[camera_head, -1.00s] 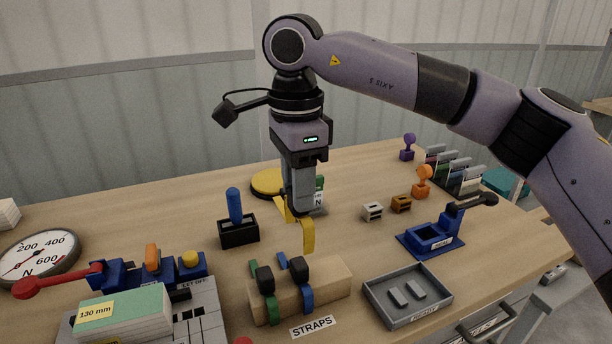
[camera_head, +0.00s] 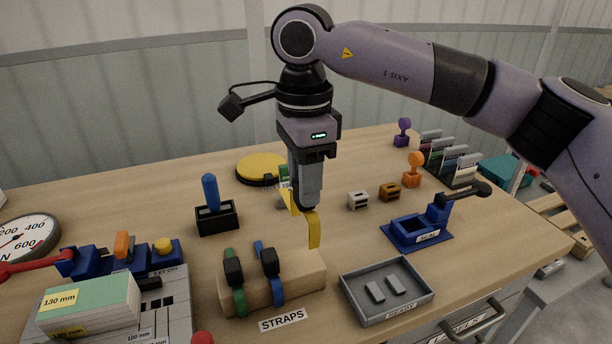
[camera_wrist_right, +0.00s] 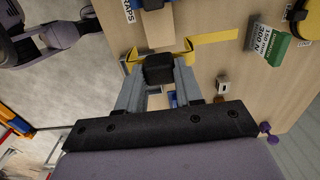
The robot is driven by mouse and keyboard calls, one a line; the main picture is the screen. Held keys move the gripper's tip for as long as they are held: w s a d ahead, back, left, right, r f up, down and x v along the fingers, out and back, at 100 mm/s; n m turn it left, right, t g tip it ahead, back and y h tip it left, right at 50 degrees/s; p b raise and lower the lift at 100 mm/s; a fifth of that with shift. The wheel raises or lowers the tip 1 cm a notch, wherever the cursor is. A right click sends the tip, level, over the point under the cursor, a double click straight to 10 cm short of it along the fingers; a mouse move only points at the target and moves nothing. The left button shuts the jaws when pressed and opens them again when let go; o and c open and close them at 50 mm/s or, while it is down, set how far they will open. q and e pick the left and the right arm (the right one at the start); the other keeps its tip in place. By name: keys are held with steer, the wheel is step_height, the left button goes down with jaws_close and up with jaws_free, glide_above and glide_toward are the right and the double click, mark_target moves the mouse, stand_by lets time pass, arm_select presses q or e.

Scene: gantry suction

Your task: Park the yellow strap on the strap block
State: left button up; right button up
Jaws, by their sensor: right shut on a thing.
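The yellow strap (camera_head: 314,230) hangs from my right gripper (camera_head: 304,203), which is shut on it. In the right wrist view, the strap's black buckle (camera_wrist_right: 160,70) sits between the fingers, with yellow band (camera_wrist_right: 216,39) extending to both sides. The strap block (camera_head: 300,277) is a tan wooden bar behind the STRAPS label. A green strap (camera_head: 235,283) and a blue strap (camera_head: 270,275) with black buckles sit over its left and middle parts. The yellow strap hangs near the bare right end; whether it touches the block is unclear. My left gripper is not in view.
A grey READY tray (camera_head: 350,292) stands right of the block. A blue SEAL tool (camera_head: 412,232) is farther right. A black holder with a blue handle (camera_head: 217,218) stands behind the block. Blue and orange fixtures (camera_head: 124,252) are at left.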

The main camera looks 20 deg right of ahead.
mark_target(304, 211)
steer(key=shift+f+b, duration=0.85)
steer(key=shift+f, duration=0.3)
step_height(304, 211, down, 2)
steer(key=shift+f+b, duration=0.2)
steer(key=shift+b, duration=0.65)
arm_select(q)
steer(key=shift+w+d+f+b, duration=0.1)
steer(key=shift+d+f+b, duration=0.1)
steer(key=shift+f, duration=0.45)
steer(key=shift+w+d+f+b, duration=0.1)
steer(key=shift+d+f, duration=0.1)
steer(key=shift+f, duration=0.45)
arm_select(e)
steer(key=shift+f, duration=0.55)
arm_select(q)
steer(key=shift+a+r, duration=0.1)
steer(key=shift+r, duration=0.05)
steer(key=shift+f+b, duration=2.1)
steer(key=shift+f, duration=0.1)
arm_select(e)
steer(key=shift+f, duration=3.1)
steer(key=o, duration=1.1)
steer(key=shift+r, duration=0.1)
steer(key=shift+o, duration=0.2)
